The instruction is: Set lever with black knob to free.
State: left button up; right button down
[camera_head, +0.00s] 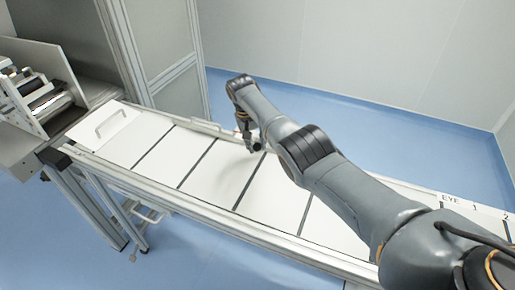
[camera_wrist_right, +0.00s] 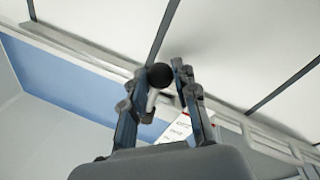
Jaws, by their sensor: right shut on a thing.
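The lever's round black knob (camera_wrist_right: 160,76) shows in the right wrist view, on top of a short pale metal shaft (camera_wrist_right: 151,100). My right gripper (camera_wrist_right: 162,72) has one finger on each side of the knob and is shut on it. In the head view my right gripper (camera_head: 252,141) is at the far rail of the white panelled table, and the lever is too small to tell apart from it there. A white label (camera_wrist_right: 180,128) with small, unreadable print is partly hidden behind the right finger. My left gripper is in neither view.
The long table of white panels (camera_head: 215,165) runs across the head view, with a metal frame. A machine with rollers (camera_head: 38,95) stands at the left. Blue floor (camera_head: 330,105) is clear behind the table.

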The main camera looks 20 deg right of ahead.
jog(key=shift+w+a+m+b, duration=0.25)
jog(key=shift+a+m+b, duration=0.15)
jog(key=shift+m, duration=0.2)
jog(key=c, duration=1)
grip_release()
jog(key=shift+w, duration=0.1)
jog(key=shift+r, duration=0.1)
jog(key=r, duration=0.4)
jog(key=a+r, duration=0.1)
jog(key=r, duration=0.2)
jog(key=a+r, duration=0.1)
jog(key=r, duration=0.3)
jog(key=shift+w+a+r, duration=0.1)
jog(key=shift+w+r, duration=0.15)
jog(key=shift+r, duration=0.05)
